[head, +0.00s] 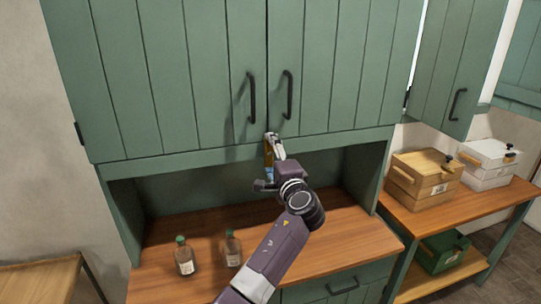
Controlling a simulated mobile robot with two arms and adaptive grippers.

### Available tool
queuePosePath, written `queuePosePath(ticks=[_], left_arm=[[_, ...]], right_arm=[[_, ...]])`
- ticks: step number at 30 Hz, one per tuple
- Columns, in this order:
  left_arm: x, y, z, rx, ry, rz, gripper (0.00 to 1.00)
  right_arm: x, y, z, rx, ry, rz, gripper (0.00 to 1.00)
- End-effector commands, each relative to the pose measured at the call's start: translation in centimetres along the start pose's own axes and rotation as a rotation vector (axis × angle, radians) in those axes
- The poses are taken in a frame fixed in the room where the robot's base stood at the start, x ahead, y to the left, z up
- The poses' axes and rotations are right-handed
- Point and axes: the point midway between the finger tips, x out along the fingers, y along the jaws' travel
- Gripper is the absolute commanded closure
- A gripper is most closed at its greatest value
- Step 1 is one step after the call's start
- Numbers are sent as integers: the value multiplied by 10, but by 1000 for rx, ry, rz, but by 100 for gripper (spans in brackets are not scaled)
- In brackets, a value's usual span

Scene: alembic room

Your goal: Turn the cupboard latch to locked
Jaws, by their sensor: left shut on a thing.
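The green cupboard (200,70) has two closed upper doors with dark vertical handles. At the bottom of the seam between the doors is the cupboard latch (269,136), small and mostly covered by my gripper. My left gripper (272,148) reaches up to it from below and is shut on it. The fingers and a narrow yellowish piece beside them hide the latch's exact angle. My right gripper is not in view.
Two brown bottles with green caps, a left one (185,256) and a right one (232,248), stand on the wooden counter (160,285) below. At right, a side table holds a wooden box (424,178) and a white box (486,165), with a green box (441,252) underneath.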

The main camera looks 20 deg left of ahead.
Motion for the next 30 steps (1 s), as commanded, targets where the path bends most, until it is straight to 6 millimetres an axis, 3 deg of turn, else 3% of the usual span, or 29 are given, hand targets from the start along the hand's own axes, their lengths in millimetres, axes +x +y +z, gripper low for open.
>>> queuePosePath(ticks=[6,17,23,30], left_arm=[[0,-2,0,4,0,-6,10],[-6,0,0,2,0,-1,10],[-35,0,-1,0,2,-1,10],[-86,0,0,1,2,-1,10]], right_arm=[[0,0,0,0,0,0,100],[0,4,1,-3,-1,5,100],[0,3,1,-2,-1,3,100],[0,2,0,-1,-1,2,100]])
